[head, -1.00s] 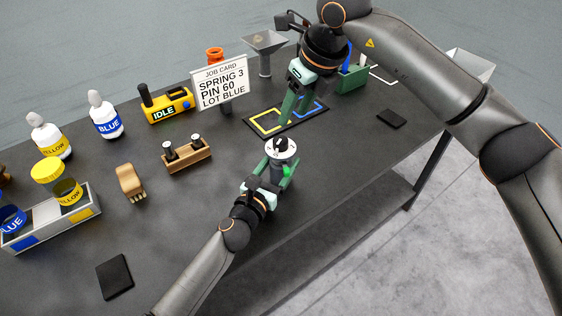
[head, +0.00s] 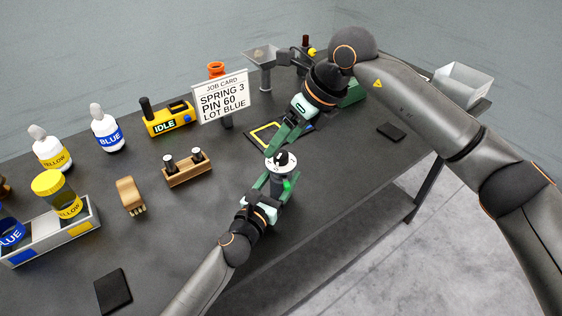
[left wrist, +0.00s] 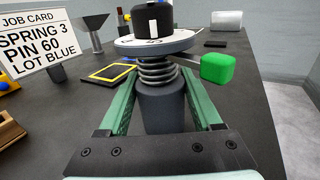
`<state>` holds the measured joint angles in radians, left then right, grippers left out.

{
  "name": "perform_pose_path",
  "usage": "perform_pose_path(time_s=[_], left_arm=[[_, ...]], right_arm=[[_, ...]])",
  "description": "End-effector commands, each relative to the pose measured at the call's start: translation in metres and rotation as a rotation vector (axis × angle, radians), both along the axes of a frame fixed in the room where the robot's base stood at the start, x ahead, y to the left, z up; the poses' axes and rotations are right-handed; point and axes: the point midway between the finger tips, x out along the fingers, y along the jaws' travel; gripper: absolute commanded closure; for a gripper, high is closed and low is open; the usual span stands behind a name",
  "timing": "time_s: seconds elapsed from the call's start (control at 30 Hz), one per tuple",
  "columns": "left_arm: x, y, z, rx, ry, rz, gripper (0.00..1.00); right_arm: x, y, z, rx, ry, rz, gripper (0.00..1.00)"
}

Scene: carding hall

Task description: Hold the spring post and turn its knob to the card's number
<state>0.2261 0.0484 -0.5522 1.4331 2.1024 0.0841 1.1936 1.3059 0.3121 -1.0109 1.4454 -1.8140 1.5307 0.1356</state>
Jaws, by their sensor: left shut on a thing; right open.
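The spring post (head: 279,186) stands on the dark table with a white numbered dial and a black knob (head: 281,158) on top. In the left wrist view its grey body (left wrist: 165,106), coil spring and green side tab (left wrist: 217,67) show. My left gripper (head: 275,188) is shut on the post's body. My right gripper (head: 277,146) is open, its green fingers pointing down close to the knob; I cannot tell if they touch it. The job card (head: 221,97) reads SPRING 3, PIN 60, LOT BLUE; it also shows in the left wrist view (left wrist: 40,38). The dial's set number is not readable.
A yellow IDLE box (head: 168,119), a wooden block with two pins (head: 187,172), a brush (head: 130,196) and blue and yellow bottles stand left. A grey tray (head: 50,238) holds jars. A yellow outlined mat (head: 262,135) lies behind the post.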

Motion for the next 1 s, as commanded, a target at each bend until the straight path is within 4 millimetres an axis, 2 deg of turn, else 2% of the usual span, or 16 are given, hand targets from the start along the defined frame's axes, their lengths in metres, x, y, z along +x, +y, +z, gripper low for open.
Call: perform_pose_path(time_s=[0.03,0.2,0.33,0.47,0.7,1.0], left_arm=[[0.0,0.0,-0.001,0.001,0.002,0.0,1.0],[0.0,0.0,-0.001,0.001,0.002,0.001,1.0],[0.0,0.0,-0.001,0.001,0.002,0.001,1.0],[0.0,0.0,-0.001,0.001,0.002,0.001,1.0],[0.0,0.0,-0.001,0.001,0.002,0.0,1.0],[0.0,0.0,-0.001,0.001,0.002,0.0,1.0]], right_arm=[[-0.006,0.005,-0.013,0.066,0.011,0.052,0.27],[-0.026,0.023,-0.035,0.34,-0.034,0.224,0.27],[-0.036,0.027,-0.042,0.538,-0.118,0.283,0.27],[-0.041,0.021,-0.047,0.703,-0.237,0.284,0.27],[-0.038,-0.015,-0.057,0.87,-0.505,0.155,0.27],[-0.033,-0.072,-0.079,0.832,-0.747,-0.042,0.27]])
